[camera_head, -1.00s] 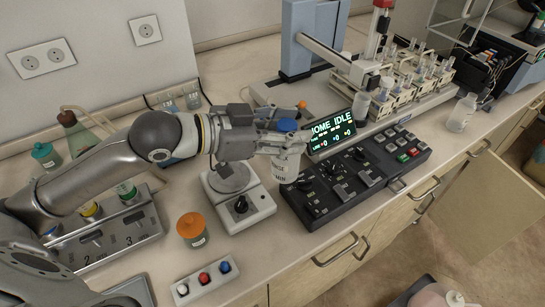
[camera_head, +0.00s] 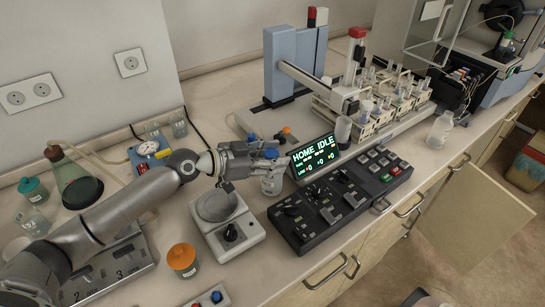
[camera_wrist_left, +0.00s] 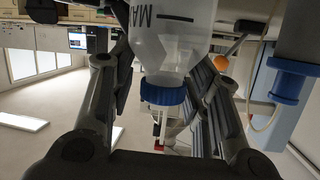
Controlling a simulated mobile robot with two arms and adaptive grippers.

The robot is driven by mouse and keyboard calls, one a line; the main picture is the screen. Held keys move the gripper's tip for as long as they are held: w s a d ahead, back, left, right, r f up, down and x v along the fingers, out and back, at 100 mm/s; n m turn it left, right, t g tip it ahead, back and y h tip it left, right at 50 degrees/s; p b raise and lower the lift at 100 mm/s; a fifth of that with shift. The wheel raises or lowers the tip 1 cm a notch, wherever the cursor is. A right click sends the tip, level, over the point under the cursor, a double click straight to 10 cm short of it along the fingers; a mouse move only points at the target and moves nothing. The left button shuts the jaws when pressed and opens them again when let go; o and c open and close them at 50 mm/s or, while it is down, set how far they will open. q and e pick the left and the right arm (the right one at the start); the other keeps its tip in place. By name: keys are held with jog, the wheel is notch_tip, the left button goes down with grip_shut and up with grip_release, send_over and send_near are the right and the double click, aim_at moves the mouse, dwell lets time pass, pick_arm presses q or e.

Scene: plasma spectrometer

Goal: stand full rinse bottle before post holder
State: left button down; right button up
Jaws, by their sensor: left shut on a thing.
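My left gripper (camera_head: 262,161) is shut on a clear-white bottle (camera_head: 271,185) with a blue cap (camera_head: 271,153). It holds the bottle upright, left of the lit display and behind the black control panel. I cannot tell whether the base touches the bench. In the left wrist view the bottle (camera_wrist_left: 175,35) and its blue cap (camera_wrist_left: 163,93) sit between the fingers, with dark printing on the wall. A blue upright post (camera_head: 290,65) stands behind, on the autosampler base (camera_head: 252,118). I cannot tell which part is the post holder. My right gripper is out of view.
The display (camera_head: 314,156) stands close right of the bottle, with the control panel (camera_head: 335,208) in front. A round-topped plate device (camera_head: 228,235) is at front left. An orange-lidded jar (camera_head: 183,260) is near it. A small orange knob (camera_head: 286,131) lies just behind the gripper.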

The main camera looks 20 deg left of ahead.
pick_arm(q)
jog(key=shift+f, duration=0.4)
jog(key=c, duration=0.8)
grip_release()
jog(key=shift+f, duration=0.1)
jog(key=shift+o, duration=0.2)
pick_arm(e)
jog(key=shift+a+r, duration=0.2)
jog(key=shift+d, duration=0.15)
pick_arm(q)
jog(key=shift+s+a, duration=0.1)
jog(key=shift+a, duration=0.05)
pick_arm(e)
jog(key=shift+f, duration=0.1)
pick_arm(q)
jog(key=shift+s+a, duration=0.25)
jog(key=b+v, duration=0.4)
jog(key=v, duration=0.7)
jog(key=shift+b, duration=0.4)
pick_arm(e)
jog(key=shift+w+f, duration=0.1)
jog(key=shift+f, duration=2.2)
pick_arm(q)
jog(key=shift+r, duration=0.2)
